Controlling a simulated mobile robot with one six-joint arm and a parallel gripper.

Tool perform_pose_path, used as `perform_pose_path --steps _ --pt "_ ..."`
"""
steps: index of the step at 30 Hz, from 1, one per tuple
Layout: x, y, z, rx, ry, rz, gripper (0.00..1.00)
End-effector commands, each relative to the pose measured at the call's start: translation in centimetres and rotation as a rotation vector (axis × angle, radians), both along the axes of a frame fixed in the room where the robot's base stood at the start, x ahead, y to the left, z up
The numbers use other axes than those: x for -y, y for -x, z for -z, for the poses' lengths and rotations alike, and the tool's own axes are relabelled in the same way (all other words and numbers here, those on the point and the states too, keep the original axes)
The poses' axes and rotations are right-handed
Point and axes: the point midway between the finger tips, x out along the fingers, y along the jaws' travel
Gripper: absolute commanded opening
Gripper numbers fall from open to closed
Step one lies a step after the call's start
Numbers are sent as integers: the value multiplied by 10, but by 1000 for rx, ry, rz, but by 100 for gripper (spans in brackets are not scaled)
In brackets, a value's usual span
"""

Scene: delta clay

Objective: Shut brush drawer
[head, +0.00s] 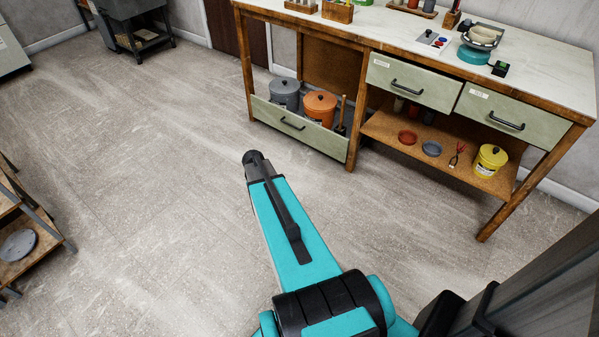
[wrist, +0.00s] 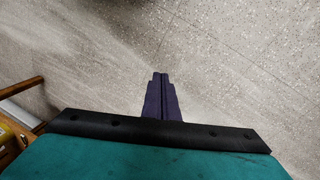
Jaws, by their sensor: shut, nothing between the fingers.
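The wooden workbench holds a left upper drawer (head: 412,84) and a right upper drawer (head: 506,115), both pale green with black handles and small labels too small to read. A lower-left pale green drawer (head: 300,127) has a black handle; a grey lidded pot (head: 285,93) and an orange lidded pot (head: 320,107) show behind its front. I cannot tell which one is the brush drawer or how far any is pulled out. My gripper (wrist: 160,78) is shut and empty over bare floor in the wrist view. In the head view its fingers cannot be made out; my arm is apart from the bench.
Bare floor (head: 150,170) lies between my arm and the bench. A shelf under the upper drawers holds a yellow pot (head: 489,160) and small bowls. A wooden rack (head: 20,225) stands at the left edge. A grey stand (head: 135,25) is at the back left.

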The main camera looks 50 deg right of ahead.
Motion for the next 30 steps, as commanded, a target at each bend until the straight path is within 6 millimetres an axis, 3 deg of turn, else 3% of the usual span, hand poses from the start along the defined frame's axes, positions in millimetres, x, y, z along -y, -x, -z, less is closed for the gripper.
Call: perform_pose_path --steps 1,6,11,18,24,30 --pt "-27 7 10 -19 -27 -64 0" --pt "-104 28 39 -77 -119 -276 0" --pt "-169 58 62 -132 -204 -473 0" --pt "-252 117 86 -216 -333 -760 0" --pt "-302 171 97 -281 -431 -969 0" --pt "-324 201 101 -316 -489 -1083 0"
